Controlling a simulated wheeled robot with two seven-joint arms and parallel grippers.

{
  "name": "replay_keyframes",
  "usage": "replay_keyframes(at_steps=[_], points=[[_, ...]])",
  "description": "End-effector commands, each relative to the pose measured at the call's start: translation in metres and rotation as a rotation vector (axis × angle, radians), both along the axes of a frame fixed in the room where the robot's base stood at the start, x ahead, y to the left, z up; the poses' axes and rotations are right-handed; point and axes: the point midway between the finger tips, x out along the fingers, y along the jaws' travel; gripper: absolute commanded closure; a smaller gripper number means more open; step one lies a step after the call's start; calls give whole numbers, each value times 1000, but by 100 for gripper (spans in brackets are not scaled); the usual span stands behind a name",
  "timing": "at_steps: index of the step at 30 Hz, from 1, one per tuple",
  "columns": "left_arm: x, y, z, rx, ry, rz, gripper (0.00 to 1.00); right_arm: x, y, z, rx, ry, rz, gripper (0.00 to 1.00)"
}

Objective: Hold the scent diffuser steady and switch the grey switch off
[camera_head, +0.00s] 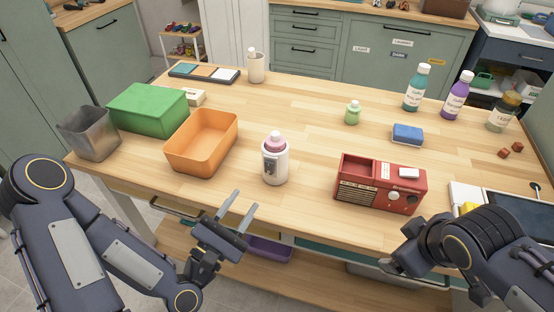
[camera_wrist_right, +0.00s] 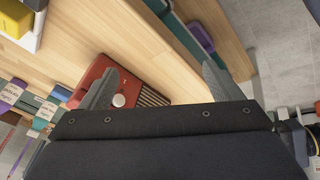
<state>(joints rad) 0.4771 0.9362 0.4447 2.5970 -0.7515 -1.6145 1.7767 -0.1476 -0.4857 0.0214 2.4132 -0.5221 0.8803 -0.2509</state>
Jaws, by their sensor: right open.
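The scent diffuser appears to be the white upright bottle with a pink top (camera_head: 280,173) near the table's front middle. A dark grey panel (camera_head: 270,163) shows on its front left side; I cannot make out the switch's position. My left gripper (camera_head: 243,208) is open and empty, in front of the table edge, below and left of the diffuser, not touching it. My right gripper (camera_head: 392,266) is at the lower right, in front of the table edge. In the right wrist view, its two fingers (camera_wrist_right: 158,82) are spread apart with nothing between them.
A red radio-like box (camera_head: 378,197) stands right of the diffuser; it also shows beyond the right fingers in the wrist view (camera_wrist_right: 125,82). An orange bin (camera_head: 190,166) is on the left. The table middle is clear.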

Motion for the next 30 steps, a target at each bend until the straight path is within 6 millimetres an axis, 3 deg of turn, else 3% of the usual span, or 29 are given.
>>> replay_keyframes(at_steps=[4, 8, 11, 15, 17, 22, 25, 30], points=[[0, 0, 0, 1, -1, 0, 64, 47, -2, 12, -382, -46, 396, 15], [0, 0, 0, 1, 0, -1, 64, 93, 14, 31, -722, -105, 737, 15], [0, 0, 0, 1, 0, -1, 64, 128, 42, 49, -988, -165, 995, 15], [0, 0, 0, 1, 0, -1, 64, 167, 102, 72, -1369, -266, 1330, 15], [0, 0, 0, 1, 0, -1, 64, 179, 131, 76, -1511, -309, 1458, 15], [0, 0, 0, 1, 0, -1, 64, 195, 197, 57, -1744, -402, 1742, 15], [0, 0, 0, 1, 0, -1, 64, 197, 220, 48, -1816, -441, 1839, 15], [0, 0, 0, 1, 0, -1, 64, 202, 236, 41, -1866, -472, 1902, 15]])
